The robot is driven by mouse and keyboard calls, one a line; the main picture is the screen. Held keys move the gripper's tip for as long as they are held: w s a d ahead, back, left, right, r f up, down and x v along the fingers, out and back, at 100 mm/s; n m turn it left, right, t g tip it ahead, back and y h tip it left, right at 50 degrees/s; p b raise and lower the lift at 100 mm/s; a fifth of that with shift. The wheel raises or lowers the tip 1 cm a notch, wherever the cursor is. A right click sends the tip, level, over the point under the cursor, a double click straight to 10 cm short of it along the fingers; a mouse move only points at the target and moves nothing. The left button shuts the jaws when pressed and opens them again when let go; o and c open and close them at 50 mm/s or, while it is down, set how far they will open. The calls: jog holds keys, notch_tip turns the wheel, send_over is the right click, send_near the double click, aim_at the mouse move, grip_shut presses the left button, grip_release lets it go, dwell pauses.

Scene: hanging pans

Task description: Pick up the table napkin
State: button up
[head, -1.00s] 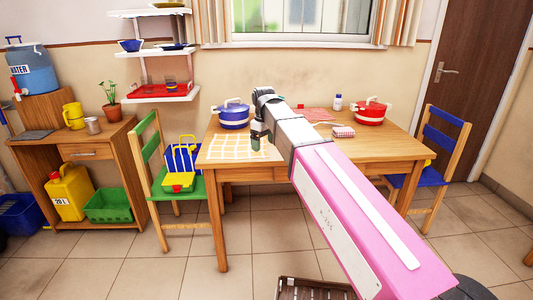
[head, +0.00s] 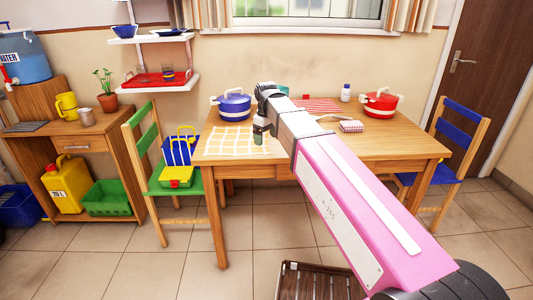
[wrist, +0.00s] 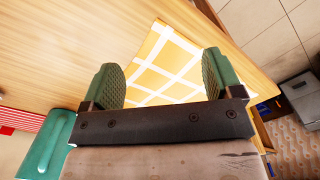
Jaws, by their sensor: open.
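A yellow-and-white checked cloth (head: 232,141), which looks like the table napkin, lies flat on the left part of the wooden table (head: 385,146). My gripper (head: 260,136) hangs over the right part of this cloth, pointing down. In the wrist view the two green fingers of my gripper (wrist: 165,76) are apart and empty, with the checked cloth (wrist: 168,62) beyond and between them. I cannot tell the exact height of the fingers above it.
A blue pot (head: 234,107) stands behind the checked cloth. A red pot (head: 381,104), a small bottle (head: 346,93) and a red striped mat (head: 320,105) are farther right. A green chair (head: 168,193) stands left, and a wooden crate (head: 318,281) is on the floor in front.

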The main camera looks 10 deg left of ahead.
aim_at(266, 152)
jog(key=shift+f, duration=2.6)
grip_shut()
notch_tip(266, 152, up, 12)
jog(key=shift+r, duration=0.1)
